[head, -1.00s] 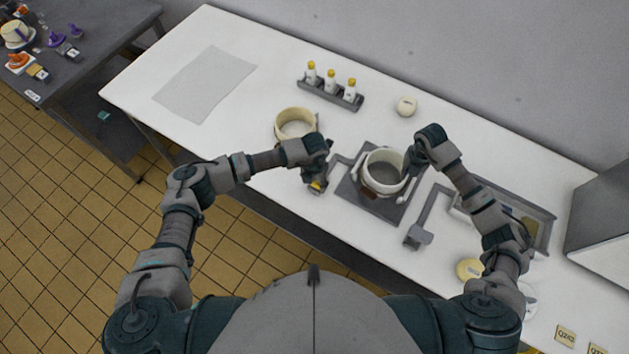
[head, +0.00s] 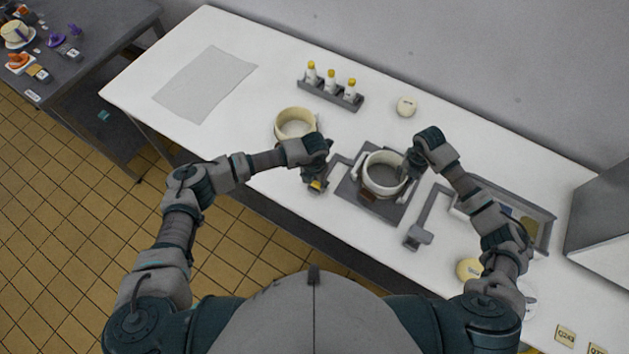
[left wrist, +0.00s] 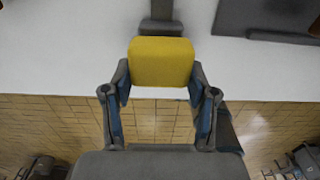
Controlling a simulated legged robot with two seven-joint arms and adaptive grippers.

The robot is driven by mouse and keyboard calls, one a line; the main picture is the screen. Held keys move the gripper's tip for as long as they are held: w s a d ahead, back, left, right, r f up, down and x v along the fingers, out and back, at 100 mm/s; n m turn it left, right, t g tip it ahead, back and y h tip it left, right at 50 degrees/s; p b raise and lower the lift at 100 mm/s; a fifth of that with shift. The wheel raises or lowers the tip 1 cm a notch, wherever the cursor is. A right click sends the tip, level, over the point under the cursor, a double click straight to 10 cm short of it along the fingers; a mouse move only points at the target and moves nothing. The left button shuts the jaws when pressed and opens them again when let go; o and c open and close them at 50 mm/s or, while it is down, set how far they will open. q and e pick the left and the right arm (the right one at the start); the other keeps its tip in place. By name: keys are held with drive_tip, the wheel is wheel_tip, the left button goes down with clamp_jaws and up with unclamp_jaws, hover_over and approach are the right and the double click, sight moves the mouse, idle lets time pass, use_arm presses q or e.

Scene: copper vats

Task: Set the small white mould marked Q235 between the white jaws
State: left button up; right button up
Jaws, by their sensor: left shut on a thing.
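A white, open, round mould (head: 384,171) stands on a grey plate (head: 347,191) in the head view; no marking on it is readable. White jaws (head: 402,188) lie close around its sides; I cannot tell if they touch it. My left gripper (head: 316,183) is to the left of the plate, shut on a yellow handle that joins a grey lever. The left wrist view shows the yellow handle (left wrist: 160,62) between both fingers. My right gripper (head: 413,168) is at the mould's right rim; its fingers are partly hidden, so its grip is unclear.
A cream pot (head: 294,124) stands left of the plate. A rack (head: 318,91) of yellow-capped bottles and a small white round piece (head: 406,106) are behind. A second grey lever (head: 418,236) and a grey tray (head: 546,236) are right.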

use_arm(q)
drive_tip(key=shift+s+f, duration=0.1)
use_arm(e)
wheel_tip(320, 180, up, 12)
drive_tip(key=shift+d, duration=0.15)
idle(0.3)
idle(0.3)
use_arm(q)
drive_tip(key=shift+r+p, duration=0.65)
drive_tip(key=shift+r, duration=0.4)
use_arm(e)
drive_tip(key=shift+r, duration=0.6)
use_arm(q)
drive_tip(key=o, duration=1.2)
drive_tip(key=shift+o, duration=0.2)
drive_tip(key=shift+d, duration=0.1)
wheel_tip(320, 180, up, 12)
